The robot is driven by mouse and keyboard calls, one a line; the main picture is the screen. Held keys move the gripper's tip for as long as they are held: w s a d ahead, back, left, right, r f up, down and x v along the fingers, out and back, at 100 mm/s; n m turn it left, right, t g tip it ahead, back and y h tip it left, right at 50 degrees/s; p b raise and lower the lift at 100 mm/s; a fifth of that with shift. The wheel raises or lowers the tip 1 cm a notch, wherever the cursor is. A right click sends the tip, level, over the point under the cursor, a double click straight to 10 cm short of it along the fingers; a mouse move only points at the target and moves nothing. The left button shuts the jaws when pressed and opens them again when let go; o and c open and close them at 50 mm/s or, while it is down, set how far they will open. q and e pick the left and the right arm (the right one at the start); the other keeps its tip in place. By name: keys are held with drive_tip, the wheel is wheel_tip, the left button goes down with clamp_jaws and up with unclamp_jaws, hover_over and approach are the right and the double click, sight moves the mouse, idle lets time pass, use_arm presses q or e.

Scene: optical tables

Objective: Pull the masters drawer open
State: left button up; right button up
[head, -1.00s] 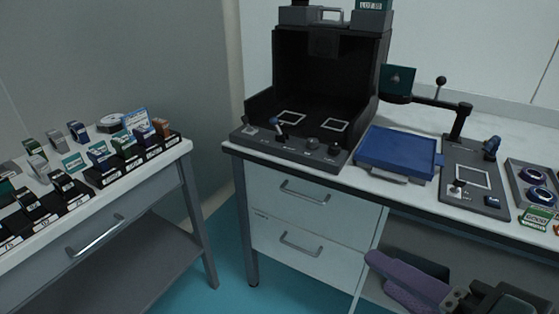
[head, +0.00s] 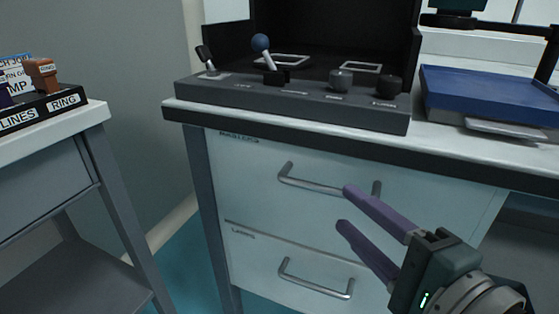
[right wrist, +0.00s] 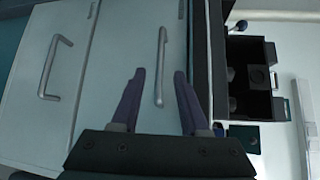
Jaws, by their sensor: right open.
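The cabinet under the bench has an upper drawer (head: 255,165) and a lower drawer (head: 250,255), both pale and flush with the front. Their small labels are too blurred to read surely. The upper drawer has a grey bar handle (head: 305,183), also in the right wrist view (right wrist: 161,50). My right gripper (head: 343,207) is open and empty in front of the upper drawer, its purple fingers pointing at it. In the right wrist view, the upper handle appears between the fingers (right wrist: 159,73). I cannot tell whether they touch it. My left gripper is not in view.
The lower drawer's handle (head: 315,279) is below my fingers. The bench top's dark edge (head: 290,133) overhangs the drawers, with a black knob panel (head: 300,104) and blue tray (head: 490,92) above. A side table (head: 50,150) stands left, with a floor gap between.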

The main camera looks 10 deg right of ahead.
sight(327, 192)
drive_tip(key=b+x, duration=0.2)
drive_tip(key=x, duration=0.5)
drive_tip(key=shift+w, duration=0.15)
drive_tip(key=c, duration=0.4)
clamp_jaws()
idle(0.8)
